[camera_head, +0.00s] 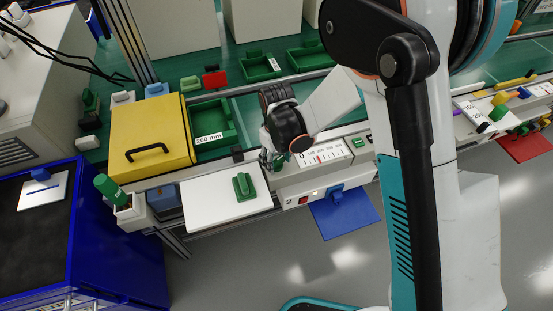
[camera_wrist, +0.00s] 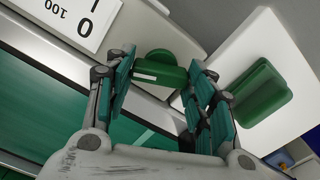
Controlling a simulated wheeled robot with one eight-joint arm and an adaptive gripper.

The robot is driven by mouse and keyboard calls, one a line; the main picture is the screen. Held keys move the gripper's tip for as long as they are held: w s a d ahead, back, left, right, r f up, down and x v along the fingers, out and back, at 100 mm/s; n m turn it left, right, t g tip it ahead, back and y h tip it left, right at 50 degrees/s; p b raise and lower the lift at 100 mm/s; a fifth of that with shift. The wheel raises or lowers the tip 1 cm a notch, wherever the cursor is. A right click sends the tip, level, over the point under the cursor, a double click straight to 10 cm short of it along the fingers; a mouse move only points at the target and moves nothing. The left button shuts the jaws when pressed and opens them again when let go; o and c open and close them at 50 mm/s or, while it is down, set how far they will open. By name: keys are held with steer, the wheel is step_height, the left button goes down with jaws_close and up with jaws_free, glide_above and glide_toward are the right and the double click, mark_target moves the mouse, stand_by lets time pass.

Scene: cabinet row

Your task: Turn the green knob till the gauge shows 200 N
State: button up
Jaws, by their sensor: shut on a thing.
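The green knob (camera_wrist: 158,67) shows in the wrist view as a bar-shaped grip with a white line on it. My gripper (camera_wrist: 160,80) has its fingers on either side of it, shut on it. In the head view my gripper (camera_head: 270,160) is at the left end of the gauge (camera_head: 328,157) and mostly hides the knob. The gauge is a white strip with a scale starting at 0 and a red needle near its middle; the needle's exact reading is too small to tell. The wrist view shows only the gauge's (camera_wrist: 70,18) 0 and 100 marks, with no needle.
A white panel with a green handle (camera_head: 243,186) juts out left of the knob; the handle is close to my fingers in the wrist view (camera_wrist: 262,92). A yellow box (camera_head: 150,135) stands further left. A blue flap (camera_head: 343,211) hangs below the gauge unit.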

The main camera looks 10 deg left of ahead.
mark_target(277, 160)
steer(key=m+b, duration=0.1)
steer(key=m, duration=0.4)
steer(key=shift+m, duration=0.4)
stand_by(0.4)
steer(key=o, duration=1.1)
steer(key=shift+c, duration=0.2)
steer(key=shift+r, duration=0.1)
step_height(277, 160, up, 12)
